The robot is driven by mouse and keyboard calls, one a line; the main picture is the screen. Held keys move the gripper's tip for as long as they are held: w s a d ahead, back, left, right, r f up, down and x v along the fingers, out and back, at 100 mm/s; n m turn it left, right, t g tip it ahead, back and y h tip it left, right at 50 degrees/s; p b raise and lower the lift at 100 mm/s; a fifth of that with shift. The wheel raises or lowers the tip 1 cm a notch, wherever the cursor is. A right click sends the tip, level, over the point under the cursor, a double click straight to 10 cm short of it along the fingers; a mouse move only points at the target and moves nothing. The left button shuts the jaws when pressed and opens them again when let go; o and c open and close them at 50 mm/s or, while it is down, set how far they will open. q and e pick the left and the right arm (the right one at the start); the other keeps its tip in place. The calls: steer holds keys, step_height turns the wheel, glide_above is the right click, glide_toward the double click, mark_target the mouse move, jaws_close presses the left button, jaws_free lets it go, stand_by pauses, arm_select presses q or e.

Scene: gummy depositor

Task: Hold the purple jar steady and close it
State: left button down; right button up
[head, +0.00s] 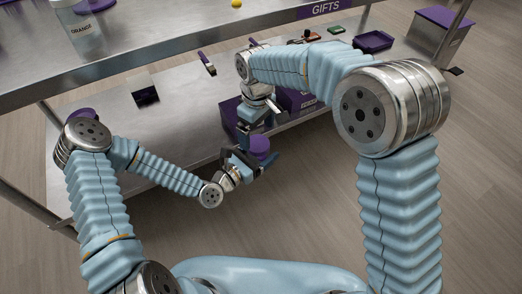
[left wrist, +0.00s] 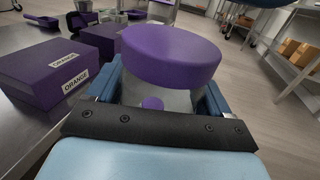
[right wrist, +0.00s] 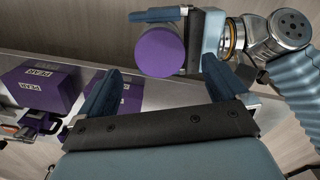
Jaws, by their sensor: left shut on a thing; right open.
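The purple jar, a clear body under a purple lid, is in my left gripper; its lid shows in the left wrist view (left wrist: 172,55), the head view (head: 260,144) and the right wrist view (right wrist: 160,51). The lid sits on top of the jar; I cannot tell how tightly. My left gripper (head: 256,160) is shut around the jar body, with a blue finger on each side. My right gripper (right wrist: 165,88) is open and empty. Its fingers point toward the lid, with the lid ahead of them and apart from them. In the head view my right gripper (head: 249,126) is just above the jar.
Purple boxes labelled ORANGE (left wrist: 45,75) and PEAR (right wrist: 42,85) stand on the metal table (head: 180,115) near the jar. A raised shelf (head: 190,45) crosses the back, with an ORANGE container (head: 83,30). Open floor lies in front of the table.

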step_height(320, 180, up, 8)
steer(key=shift+f, duration=0.2)
steer(key=s+d+f+m+g+y, duration=0.15)
steer(key=d+f, duration=0.25)
steer(key=f, duration=0.4)
steer(key=s+d+f+m, duration=0.2)
steer(key=s+d+f, duration=0.1)
steer(key=f, duration=0.4)
steer(key=s+d+f+m+g+y, duration=0.15)
steer(key=d+f, duration=0.25)
steer(key=f, duration=0.4)
steer(key=s+d+f+m+t, duration=0.2)
steer(key=s+d+f+m, duration=0.1)
steer(key=s+f, duration=0.3)
steer(key=s+d+f+m+t+y, duration=0.1)
steer(key=s+d+f+m, duration=0.2)
steer(key=s+f+m, duration=0.2)
steer(key=shift+s+f+t, duration=0.4)
steer(key=shift+s+f, duration=0.35)
steer(key=shift+s, duration=0.4)
